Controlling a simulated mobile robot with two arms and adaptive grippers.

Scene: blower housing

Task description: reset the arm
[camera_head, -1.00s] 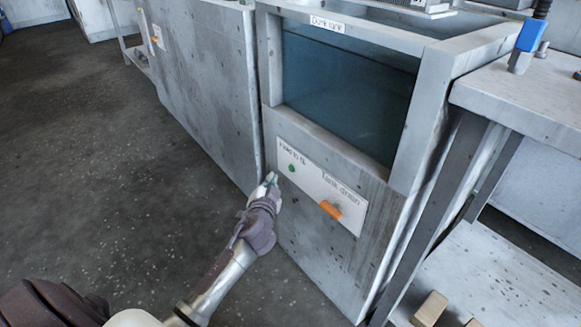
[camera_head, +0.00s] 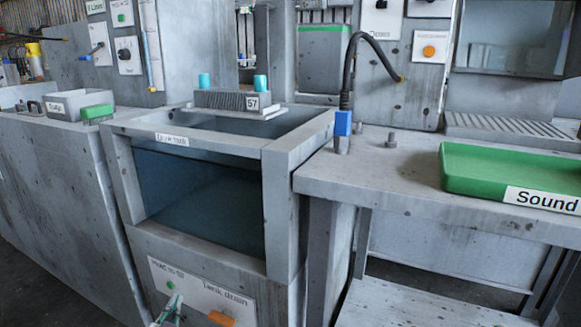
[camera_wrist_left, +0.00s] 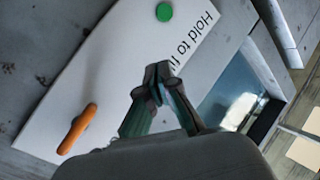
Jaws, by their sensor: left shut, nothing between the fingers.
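My left gripper (camera_head: 168,312) is at the bottom edge of the head view, in front of the dunk tank's control panel (camera_head: 196,288). In the left wrist view my left gripper (camera_wrist_left: 158,72) has its fingertips together with nothing between them. It points at the white panel, just below the green "Hold to fill" button (camera_wrist_left: 164,12), apart from it. The button also shows in the head view (camera_head: 170,285). The orange tank drain handle (camera_wrist_left: 77,129) lies to the left of the fingers. My right gripper is not in view.
The dunk tank (camera_head: 280,215) holds dark water behind its window. A finned block tagged 57 (camera_head: 225,99) sits over its top. A bench (camera_head: 400,185) at the right bears a green "Sound" tray (camera_head: 470,185). A blue-based hose (camera_head: 343,123) stands at the bench's left end.

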